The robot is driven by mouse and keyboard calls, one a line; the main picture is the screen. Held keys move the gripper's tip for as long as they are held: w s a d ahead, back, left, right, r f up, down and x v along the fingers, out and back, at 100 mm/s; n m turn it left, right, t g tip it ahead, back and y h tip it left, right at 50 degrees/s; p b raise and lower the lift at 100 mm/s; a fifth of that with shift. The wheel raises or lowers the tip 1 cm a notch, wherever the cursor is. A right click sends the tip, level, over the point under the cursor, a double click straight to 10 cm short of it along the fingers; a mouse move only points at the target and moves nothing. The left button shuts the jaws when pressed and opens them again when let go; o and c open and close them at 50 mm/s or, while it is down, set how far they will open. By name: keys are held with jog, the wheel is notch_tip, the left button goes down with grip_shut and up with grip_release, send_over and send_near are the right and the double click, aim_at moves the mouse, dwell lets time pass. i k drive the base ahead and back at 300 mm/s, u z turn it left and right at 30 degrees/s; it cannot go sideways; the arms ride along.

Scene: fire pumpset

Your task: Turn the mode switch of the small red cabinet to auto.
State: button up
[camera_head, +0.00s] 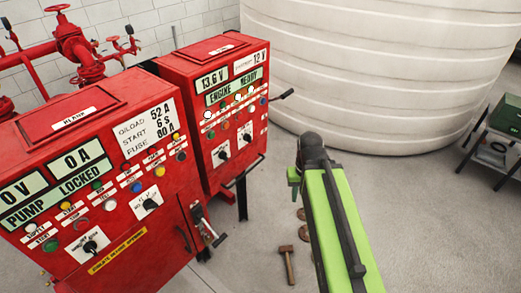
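The small red cabinet (222,75) stands behind and right of a larger red cabinet, with displays reading 13.6 V, 12 V and ENGINE READY. Its sloped front carries two black rotary switches on white plates, a left one (222,153) and a right one (247,138). Their labels are too small to read, so I cannot tell which is the mode switch or where it points. My green arm reaches up from the bottom right.
The larger red cabinet (60,150) reads PUMP LOCKED and fills the left. Dark levers stick out from the cabinets. A white tank (390,60) stands behind. A hammer (287,263) lies on the floor. A dark stand (495,145) is at right. Red pipes rise behind left.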

aim_at(223, 155)
jog(key=z, duration=0.1)
jog(key=k, duration=1.65)
jog(key=u, duration=1.15)
jog(key=i, duration=2)
jog(key=u, duration=0.05)
